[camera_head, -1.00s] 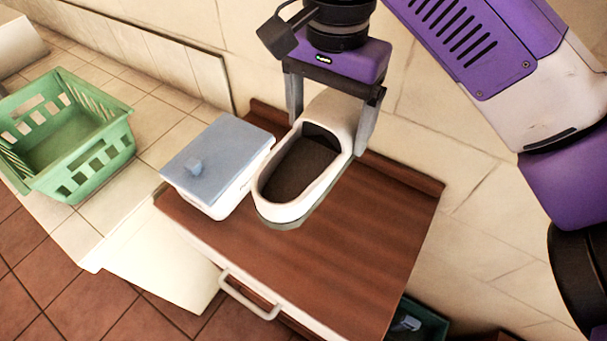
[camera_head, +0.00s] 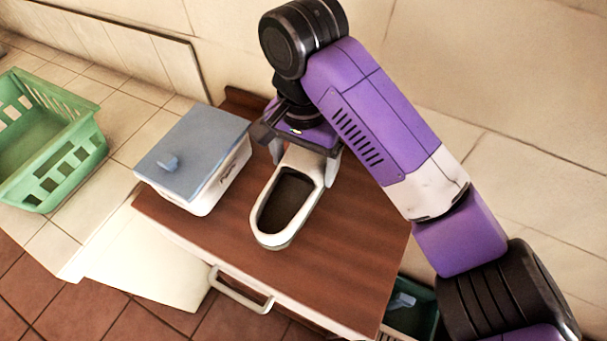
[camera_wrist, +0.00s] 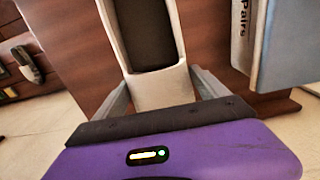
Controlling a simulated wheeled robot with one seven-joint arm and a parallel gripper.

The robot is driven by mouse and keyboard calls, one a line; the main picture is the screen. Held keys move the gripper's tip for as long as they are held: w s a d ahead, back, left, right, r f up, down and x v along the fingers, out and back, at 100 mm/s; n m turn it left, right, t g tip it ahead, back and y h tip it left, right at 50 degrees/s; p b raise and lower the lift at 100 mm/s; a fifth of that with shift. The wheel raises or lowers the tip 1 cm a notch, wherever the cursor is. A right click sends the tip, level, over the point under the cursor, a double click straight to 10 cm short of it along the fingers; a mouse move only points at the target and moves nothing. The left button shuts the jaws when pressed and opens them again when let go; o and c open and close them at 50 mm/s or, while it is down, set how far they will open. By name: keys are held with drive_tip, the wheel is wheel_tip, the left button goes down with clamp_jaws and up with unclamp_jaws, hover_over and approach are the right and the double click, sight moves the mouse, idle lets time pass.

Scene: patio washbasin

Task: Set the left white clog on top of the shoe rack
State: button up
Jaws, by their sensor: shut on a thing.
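The white clog (camera_head: 266,227), with a dark inside, is upright over the brown wooden top of the shoe rack (camera_head: 330,255), its toe toward the rack's front edge. My gripper (camera_head: 304,163) is shut on the clog's heel end, one finger on each side. The wrist view shows the clog (camera_wrist: 165,88) between both fingers. The clog is at or very near the wooden top; I cannot tell whether its sole touches. My arm hides part of the rack's back.
A white box with a blue-grey lid (camera_head: 195,150) stands on the rack, close left of the clog. A green basket (camera_head: 68,165) is on the tiled ledge at left. The wooden top is clear at front right. A tiled wall rises behind.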

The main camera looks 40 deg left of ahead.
sight(304, 157)
drive_tip(key=shift+f, duration=2.05)
drive_tip(key=shift+f, duration=0.1)
drive_tip(key=o, duration=1.6)
wheel_tip(304, 157, up, 12)
drive_tip(key=shift+r+p, duration=0.1)
drive_tip(key=shift+p, duration=0.5)
